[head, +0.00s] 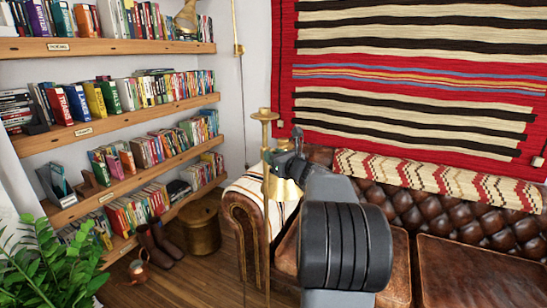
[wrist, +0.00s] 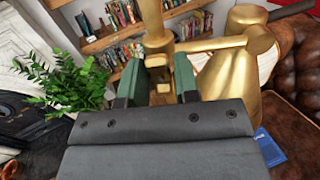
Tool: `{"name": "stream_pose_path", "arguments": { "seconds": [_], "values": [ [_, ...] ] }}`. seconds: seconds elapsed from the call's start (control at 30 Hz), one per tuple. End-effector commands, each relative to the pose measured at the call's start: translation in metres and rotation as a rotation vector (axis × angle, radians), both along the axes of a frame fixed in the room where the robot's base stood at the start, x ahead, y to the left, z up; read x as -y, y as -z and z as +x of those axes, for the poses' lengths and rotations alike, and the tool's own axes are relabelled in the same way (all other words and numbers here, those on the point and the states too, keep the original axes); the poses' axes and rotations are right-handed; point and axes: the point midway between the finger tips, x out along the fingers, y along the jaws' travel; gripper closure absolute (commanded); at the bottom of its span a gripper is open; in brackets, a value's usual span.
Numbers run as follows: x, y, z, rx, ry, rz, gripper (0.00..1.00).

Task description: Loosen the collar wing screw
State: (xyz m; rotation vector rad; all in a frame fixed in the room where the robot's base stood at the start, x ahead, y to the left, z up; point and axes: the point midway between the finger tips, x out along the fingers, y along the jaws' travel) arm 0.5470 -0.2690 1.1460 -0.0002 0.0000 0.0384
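A brass floor lamp stands upright by the sofa arm; its pole (head: 266,215) shows in the head view. In the wrist view the pole (wrist: 154,22) rises at top centre, and a brass side arm joins a bell-shaped brass shade (wrist: 228,75) at right. Small brass pieces, seemingly the collar wing screw (wrist: 156,62), sit just below the pole, between my fingertips. My gripper (wrist: 160,72) has its two green fingers apart, one on each side of the brass. I cannot tell whether they touch it. In the head view my gripper (head: 284,155) is at the lamp, partly hidden by my wrist.
A brown leather sofa (head: 460,235) fills the right side, with a striped rug (head: 430,75) on the wall above. Bookshelves (head: 110,120) stand at left. A green plant (head: 50,260) is at lower left. A brass bin (head: 200,225) stands on the wooden floor.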

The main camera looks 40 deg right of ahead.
Motion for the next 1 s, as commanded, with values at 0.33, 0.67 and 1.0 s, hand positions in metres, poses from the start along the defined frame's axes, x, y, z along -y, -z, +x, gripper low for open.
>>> {"name": "stream_pose_path", "arguments": {
  "seconds": [0.33, 0.67, 1.0],
  "values": [
    [-0.0001, 0.0000, -0.0001, 0.000, 0.000, 0.000, 1.00],
    [-0.0006, 0.0041, -0.0001, 0.005, -0.001, -0.084, 1.00],
    [-0.0022, 0.0074, -0.0004, 0.017, 0.000, -0.373, 1.00]
  ]
}}
